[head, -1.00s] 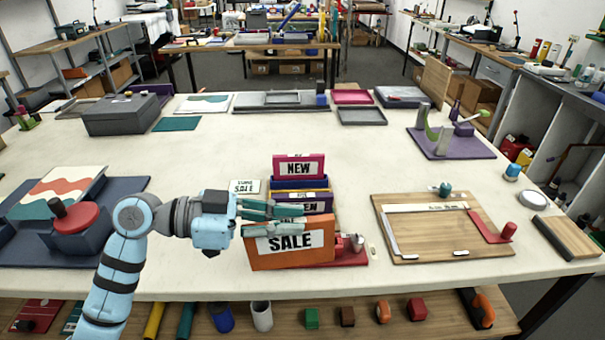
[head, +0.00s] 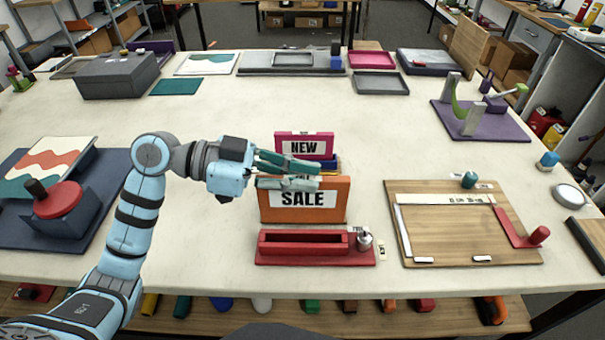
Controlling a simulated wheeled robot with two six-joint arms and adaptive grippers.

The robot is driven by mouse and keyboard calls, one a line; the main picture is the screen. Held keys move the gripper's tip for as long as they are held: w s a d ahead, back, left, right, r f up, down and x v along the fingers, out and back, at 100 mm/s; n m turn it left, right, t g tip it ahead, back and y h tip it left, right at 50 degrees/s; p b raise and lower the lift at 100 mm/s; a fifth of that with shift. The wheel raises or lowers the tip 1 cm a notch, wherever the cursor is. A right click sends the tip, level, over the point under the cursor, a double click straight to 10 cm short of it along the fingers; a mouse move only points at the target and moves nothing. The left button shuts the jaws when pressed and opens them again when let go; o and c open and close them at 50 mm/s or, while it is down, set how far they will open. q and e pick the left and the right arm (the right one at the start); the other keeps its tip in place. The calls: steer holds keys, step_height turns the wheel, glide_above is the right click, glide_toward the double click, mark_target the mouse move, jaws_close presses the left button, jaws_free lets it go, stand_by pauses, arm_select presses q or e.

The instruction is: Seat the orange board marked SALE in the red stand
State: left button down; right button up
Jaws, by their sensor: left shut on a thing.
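The orange board marked SALE (head: 327,214) is upright, with its label facing me. My left gripper (head: 318,176) is shut on its top edge, coming in from the left. The red stand (head: 270,256) lies on the table in front of the board, nearer to me. Its long slot shows empty and the board's lower edge appears just behind it; I cannot tell how high the board is above the table. A small silver knob (head: 365,238) sits at the stand's right end. My right gripper is not in view.
Behind the orange board stands a pink board marked NEW (head: 304,146), with other boards mostly hidden. A wooden board (head: 460,236) with a red handle lies to the right. A navy base with a red disc (head: 60,201) is at left. The table's front edge is near the stand.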

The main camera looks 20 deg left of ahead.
mark_target(301, 216)
arm_select(q)
steer(key=f+b, duration=0.1)
steer(key=f, duration=0.1)
steer(key=f+b, duration=0.1)
steer(key=b, duration=0.1)
steer(key=f+b, duration=0.2)
steer(key=shift+w+f, duration=0.3)
steer(key=shift+w, duration=0.05)
steer(key=shift+f, duration=0.25)
stand_by(1.0)
steer(key=shift+f+b, duration=2.25)
steer(key=c, duration=2)
jaws_free()
steer(key=o, duration=0.5)
steer(key=shift+c, duration=0.2)
